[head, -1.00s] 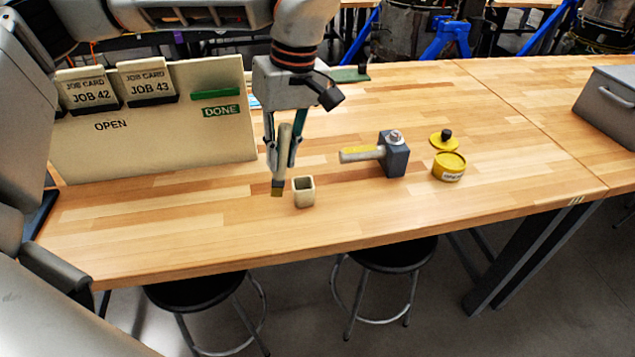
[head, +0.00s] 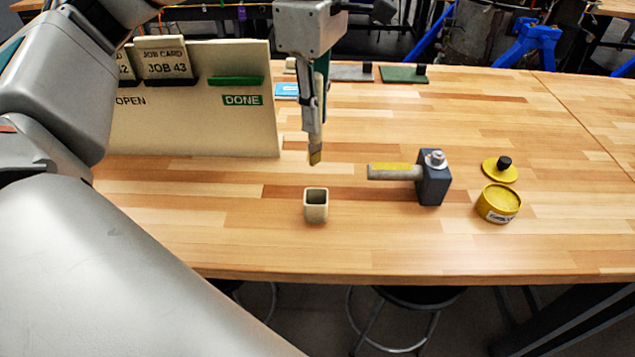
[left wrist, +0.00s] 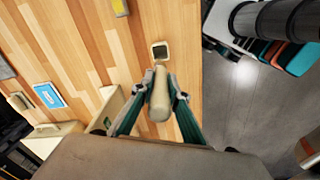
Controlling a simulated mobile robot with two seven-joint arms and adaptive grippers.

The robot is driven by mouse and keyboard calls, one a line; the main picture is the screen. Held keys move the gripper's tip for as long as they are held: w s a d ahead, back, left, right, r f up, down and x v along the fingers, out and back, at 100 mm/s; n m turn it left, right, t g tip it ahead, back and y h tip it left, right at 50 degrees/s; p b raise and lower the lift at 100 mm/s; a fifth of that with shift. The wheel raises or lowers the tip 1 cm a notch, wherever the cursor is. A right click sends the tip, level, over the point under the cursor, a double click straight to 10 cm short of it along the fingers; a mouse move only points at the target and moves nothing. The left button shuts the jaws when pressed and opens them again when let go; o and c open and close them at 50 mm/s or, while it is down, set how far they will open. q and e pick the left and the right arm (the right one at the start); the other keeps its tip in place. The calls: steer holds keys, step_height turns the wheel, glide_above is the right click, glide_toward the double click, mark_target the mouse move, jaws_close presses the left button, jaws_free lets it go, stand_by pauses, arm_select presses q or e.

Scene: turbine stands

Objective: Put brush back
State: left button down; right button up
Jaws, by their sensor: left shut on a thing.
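My left gripper (head: 313,122) is shut on the brush (head: 315,155), which hangs bristles down above the table. In the left wrist view the brush's pale handle (left wrist: 160,97) sits between the two fingers. A small square cream cup (head: 316,206) stands on the table, open at the top; its dark opening also shows in the left wrist view (left wrist: 159,51). In the head view the brush tip is above and behind the cup, apart from it. My right gripper is not in view.
A job card board (head: 190,120) stands at the left. The table (head: 420,245) is clear around the cup.

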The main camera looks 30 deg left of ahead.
mark_target(315, 146)
arm_select(q)
step_height(315, 146, down, 14)
steer(key=shift+f+b, duration=0.15)
steer(key=shift+b, duration=0.2)
steer(key=shift+f, duration=0.15)
steer(key=c, duration=2)
jaws_free()
step_height(315, 146, up, 12)
steer(key=shift+r, duration=0.15)
